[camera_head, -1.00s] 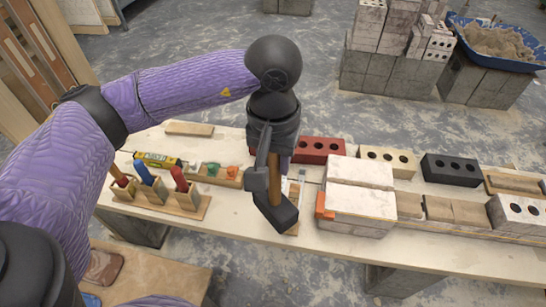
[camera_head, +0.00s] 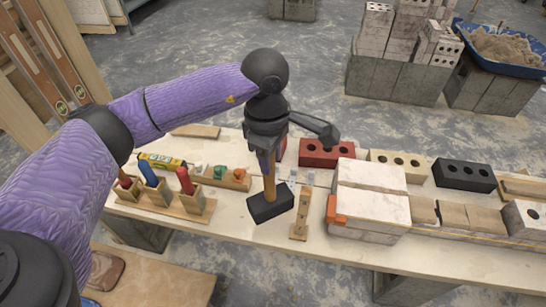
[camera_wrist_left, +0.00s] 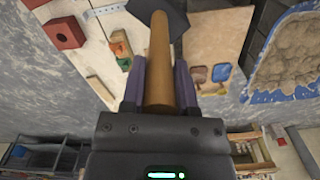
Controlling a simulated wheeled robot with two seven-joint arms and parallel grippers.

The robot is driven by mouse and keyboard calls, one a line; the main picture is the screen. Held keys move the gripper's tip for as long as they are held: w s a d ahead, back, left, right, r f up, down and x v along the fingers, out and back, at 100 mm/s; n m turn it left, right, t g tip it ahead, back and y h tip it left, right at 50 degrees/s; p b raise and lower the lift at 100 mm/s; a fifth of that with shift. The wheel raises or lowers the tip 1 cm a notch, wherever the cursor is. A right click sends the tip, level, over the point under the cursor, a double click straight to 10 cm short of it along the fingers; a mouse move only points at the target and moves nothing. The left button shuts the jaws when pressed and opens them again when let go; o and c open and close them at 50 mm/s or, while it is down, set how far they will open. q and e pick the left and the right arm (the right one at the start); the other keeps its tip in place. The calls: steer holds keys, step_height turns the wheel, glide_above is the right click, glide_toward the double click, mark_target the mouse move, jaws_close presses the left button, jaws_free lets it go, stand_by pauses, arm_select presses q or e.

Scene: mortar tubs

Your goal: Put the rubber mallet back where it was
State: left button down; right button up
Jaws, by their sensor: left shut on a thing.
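The rubber mallet has a black block head (camera_head: 270,204) and a wooden handle (camera_head: 269,182). My left gripper (camera_head: 268,157) is shut on the handle, and the head hangs down over the workbench (camera_head: 240,228). The head's contact with the bench cannot be told. In the left wrist view the handle (camera_wrist_left: 158,60) runs between the fingers of my left gripper (camera_wrist_left: 160,85), with the dark head (camera_wrist_left: 172,14) at the top edge. A small wooden strip (camera_head: 301,215) lies just right of the head. My right gripper is not in view.
A wooden rack (camera_head: 170,204) with red- and blue-handled tools stands left of the mallet. A yellow level (camera_head: 160,161) and a wooden block holder (camera_head: 235,182) lie behind it. Pale blocks (camera_head: 370,205) with an orange piece stand to the right, a red brick (camera_head: 325,154) behind.

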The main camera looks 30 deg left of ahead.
arm_select(q)
steer(key=w+a+f+n+b, duration=0.2)
steer(key=a+f+n+b, duration=0.2)
steer(key=f+n, duration=0.4)
steer(key=w+a+f+n+b, duration=0.2)
steer(key=f+n, duration=0.7)
steer(key=n, duration=1.1)
steer(key=a+b, duration=0.2)
steer(key=b, duration=0.1)
steer(key=shift+f+y, duration=0.15)
steer(key=shift+y, duration=0.15)
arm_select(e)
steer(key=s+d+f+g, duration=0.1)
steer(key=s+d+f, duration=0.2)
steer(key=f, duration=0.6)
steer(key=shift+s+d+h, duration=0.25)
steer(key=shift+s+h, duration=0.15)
arm_select(q)
steer(key=shift+a, duration=0.1)
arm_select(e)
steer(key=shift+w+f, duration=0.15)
